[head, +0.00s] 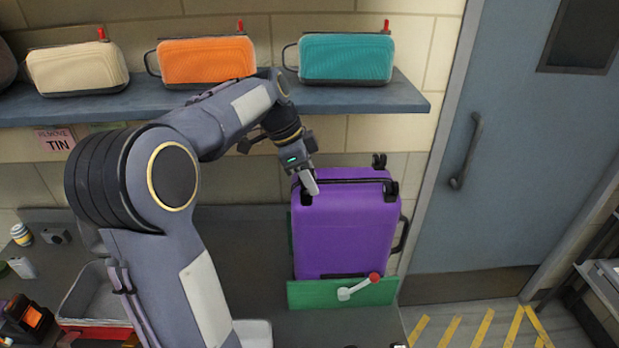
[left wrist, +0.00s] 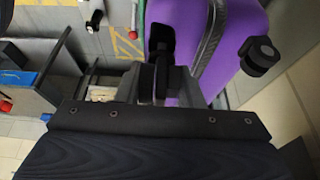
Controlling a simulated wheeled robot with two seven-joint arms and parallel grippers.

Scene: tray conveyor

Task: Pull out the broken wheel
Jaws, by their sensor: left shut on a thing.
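A purple suitcase (head: 345,235) stands with its wheel end up on a green holder (head: 315,293); its purple shell also fills the upper right of the left wrist view (left wrist: 235,30). My left gripper (head: 311,187) is at the suitcase's near left top corner, shut on the black wheel (head: 305,197) there, which the fingers partly hide. In the left wrist view the fingers (left wrist: 162,85) close at a black wheel housing (left wrist: 160,40). Other wheels show at the near right (head: 390,191) and far right (head: 379,161) corners. I cannot see the damage itself. My right gripper is out of view.
A shelf (head: 400,95) above holds a cream (head: 78,68), an orange (head: 207,60) and a teal case (head: 345,58). A red-knobbed lever (head: 358,287) sits on the holder's front. A metal tray (head: 90,290) lies left; a grey door (head: 530,150) is right.

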